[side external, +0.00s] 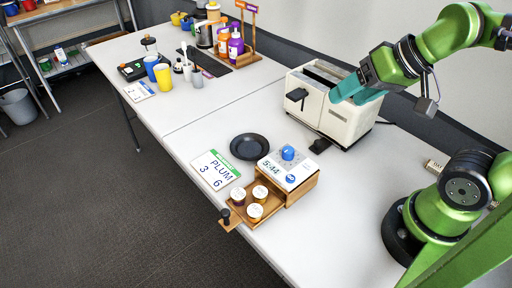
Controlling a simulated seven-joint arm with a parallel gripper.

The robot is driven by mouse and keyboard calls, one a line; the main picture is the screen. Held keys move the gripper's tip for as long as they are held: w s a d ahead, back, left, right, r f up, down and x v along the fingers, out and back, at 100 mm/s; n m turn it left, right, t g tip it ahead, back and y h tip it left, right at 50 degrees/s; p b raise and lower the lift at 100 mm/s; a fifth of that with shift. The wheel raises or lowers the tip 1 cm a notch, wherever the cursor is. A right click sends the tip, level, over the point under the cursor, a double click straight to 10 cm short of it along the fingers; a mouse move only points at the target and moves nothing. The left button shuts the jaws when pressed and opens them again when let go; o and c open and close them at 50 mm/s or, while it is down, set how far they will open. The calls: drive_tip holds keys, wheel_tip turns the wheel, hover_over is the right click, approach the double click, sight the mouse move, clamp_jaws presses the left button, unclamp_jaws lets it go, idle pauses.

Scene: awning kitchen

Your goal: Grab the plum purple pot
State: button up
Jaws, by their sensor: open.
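Three small pots with pale lids stand in the pulled-out wooden drawer (231,214) at the table's front edge: a left pot (238,197), a back pot (260,193) and a front pot (255,212). Their sides look dark, and I cannot tell which one is plum purple. A card (215,169) reading "PLUM 3 6" lies left of the drawer. My gripper (352,92), with teal fingers, is open above the toaster's right end. It is well above, behind and right of the pots, touching none of them.
The cream toaster (335,112) stands under my gripper. A black plate (250,147) lies behind the card. Cups, bottles and a kettle (205,35) stand farther back.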

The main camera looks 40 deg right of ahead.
drive_tip(key=m+g+h, duration=0.2)
drive_tip(key=m+g, duration=0.5)
drive_tip(key=m, duration=2.3)
hover_over(238, 193)
drive_tip(key=f, duration=1.7)
drive_tip(key=shift+w+d+f, duration=0.1)
drive_tip(key=shift+w, duration=0.1)
drive_tip(key=f, duration=0.5)
drive_tip(key=shift+s+f, duration=0.2)
drive_tip(key=shift+f, duration=0.1)
